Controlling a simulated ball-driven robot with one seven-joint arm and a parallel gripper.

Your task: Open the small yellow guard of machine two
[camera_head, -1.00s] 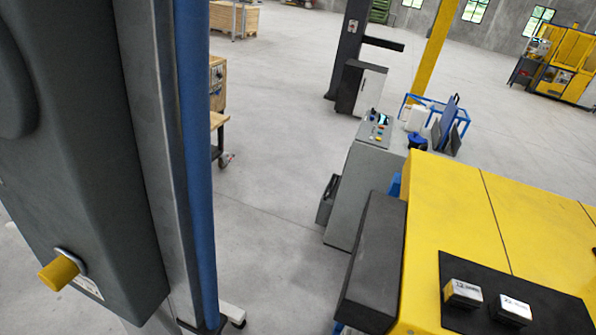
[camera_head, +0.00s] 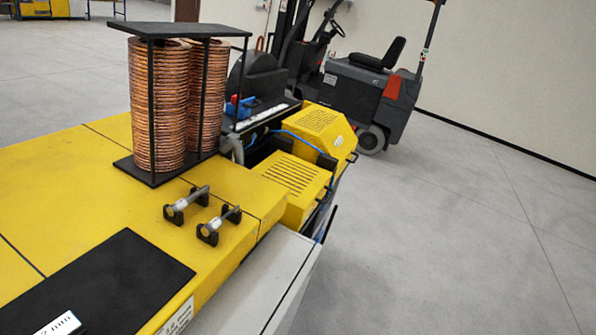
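In the head camera view, a yellow machine fills the left and lower left. Near its far right end are two small yellow slotted covers. The nearer slotted cover (camera_head: 293,185) sits low and looks closed. The farther slotted cover (camera_head: 318,128) is taller, with a sloped front and a small dark handle at its right edge. Which of them is the small guard, and which machine this is, I cannot tell for certain. My gripper is not in view.
Copper coils (camera_head: 158,105) stand in a black rack on the yellow top (camera_head: 95,210). Two metal rods (camera_head: 187,200) rest on small black holders. A black mat (camera_head: 110,290) lies at lower left. A forklift (camera_head: 368,90) stands behind. The grey floor (camera_head: 460,220) at right is clear.

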